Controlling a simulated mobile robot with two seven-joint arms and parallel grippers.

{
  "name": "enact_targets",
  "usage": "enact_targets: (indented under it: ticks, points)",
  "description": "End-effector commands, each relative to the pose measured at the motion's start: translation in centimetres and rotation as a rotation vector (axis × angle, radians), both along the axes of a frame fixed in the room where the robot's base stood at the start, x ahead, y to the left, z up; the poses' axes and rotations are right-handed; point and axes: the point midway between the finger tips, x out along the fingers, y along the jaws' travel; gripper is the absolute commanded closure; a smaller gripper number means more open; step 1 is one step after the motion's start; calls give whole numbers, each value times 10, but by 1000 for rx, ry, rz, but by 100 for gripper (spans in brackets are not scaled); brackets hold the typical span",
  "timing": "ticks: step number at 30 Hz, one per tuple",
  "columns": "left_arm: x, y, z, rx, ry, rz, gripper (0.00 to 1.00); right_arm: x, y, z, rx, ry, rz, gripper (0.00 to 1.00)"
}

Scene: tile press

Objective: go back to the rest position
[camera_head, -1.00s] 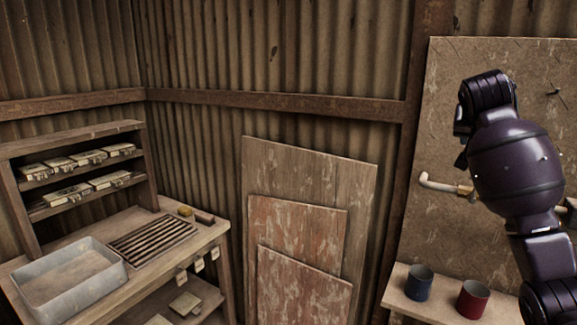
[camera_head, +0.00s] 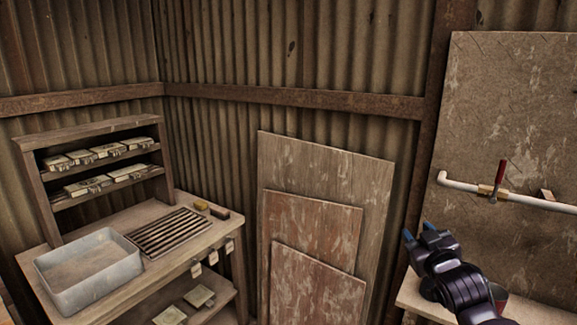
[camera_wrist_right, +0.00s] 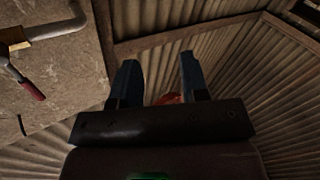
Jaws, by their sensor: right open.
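My right gripper (camera_head: 420,232) is in the lower right of the head view, low in front of the wall by the workboard. Its two blue fingers stand apart with nothing between them. The fingers also show in the right wrist view (camera_wrist_right: 156,72), open and empty, with a blurred reddish patch beyond them. My left gripper is in neither view.
A pale pipe (camera_head: 463,185) with a red-handled valve (camera_head: 501,174) runs across the board (camera_head: 520,100), above my right gripper. My right arm mostly hides the cups on the low shelf (camera_head: 412,292). Panels (camera_head: 320,150) lean left of it. A bench holds a grey tub (camera_head: 88,285) and a slatted rack (camera_head: 170,232).

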Motion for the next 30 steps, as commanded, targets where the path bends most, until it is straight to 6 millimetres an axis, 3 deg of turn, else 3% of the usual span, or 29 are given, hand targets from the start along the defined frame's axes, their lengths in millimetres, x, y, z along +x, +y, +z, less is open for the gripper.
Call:
enact_targets:
  ticks: [1, 3, 11, 18, 24, 30]
  points:
    - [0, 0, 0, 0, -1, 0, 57, -15, 3, -26, 9, 18, 10, 59]
    - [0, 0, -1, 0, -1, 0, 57, -34, 8, -54, 23, 33, 23, 59]
    - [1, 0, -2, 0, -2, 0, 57, -116, 19, -154, 99, 145, 27, 59]
    - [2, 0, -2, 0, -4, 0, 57, -207, 22, -240, 177, 328, -26, 59]
    - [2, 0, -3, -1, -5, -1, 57, -282, 21, -296, 222, 476, -85, 59]
    - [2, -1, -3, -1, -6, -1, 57, -322, 16, -320, 235, 551, -120, 59]
